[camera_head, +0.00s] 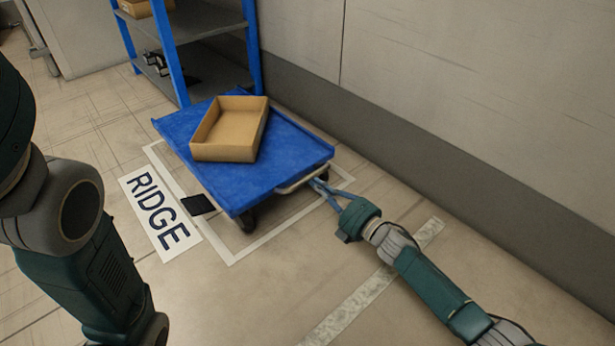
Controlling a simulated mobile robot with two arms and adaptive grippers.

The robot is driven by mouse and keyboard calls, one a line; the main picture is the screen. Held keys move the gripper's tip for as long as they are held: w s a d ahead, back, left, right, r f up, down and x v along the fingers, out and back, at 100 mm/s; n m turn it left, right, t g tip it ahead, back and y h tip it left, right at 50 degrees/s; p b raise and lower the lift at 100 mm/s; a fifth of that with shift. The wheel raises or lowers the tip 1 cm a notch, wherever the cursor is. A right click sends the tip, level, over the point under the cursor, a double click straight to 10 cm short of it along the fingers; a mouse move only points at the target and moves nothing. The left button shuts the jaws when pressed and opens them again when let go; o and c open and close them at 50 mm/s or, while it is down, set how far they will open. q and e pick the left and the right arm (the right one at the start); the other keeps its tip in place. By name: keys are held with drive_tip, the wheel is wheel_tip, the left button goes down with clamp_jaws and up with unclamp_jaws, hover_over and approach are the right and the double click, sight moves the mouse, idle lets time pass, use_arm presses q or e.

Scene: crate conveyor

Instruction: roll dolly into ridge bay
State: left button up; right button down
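The dolly (282,164) is a blue flat platform with dark wheels and a pale handle bar (303,181) along its near right edge. It stands over the white floor outline of the ridge bay (241,255); its platform hides much of that outline. The "RIDGE" floor label (157,213) lies along the bay's left side. My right gripper (319,183) has its fingertips at the handle bar, low beside the dolly's right corner. Whether they clasp the bar or only lie against it is unclear. My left arm fills the left edge, and its gripper is out of view.
A tan open box (231,137) rests on the dolly. A blue shelf rack (256,48) stands close behind it. A wall (450,160) runs along the right. A pale floor stripe (375,288) crosses the clear floor in front. A small black plate (198,205) lies beside the label.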

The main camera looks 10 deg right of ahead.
drive_tip(key=p+v, duration=0.3)
drive_tip(key=v, duration=0.6)
drive_tip(key=shift+d+p, duration=0.2)
drive_tip(key=shift+p, duration=0.1)
drive_tip(key=shift+s, duration=0.15)
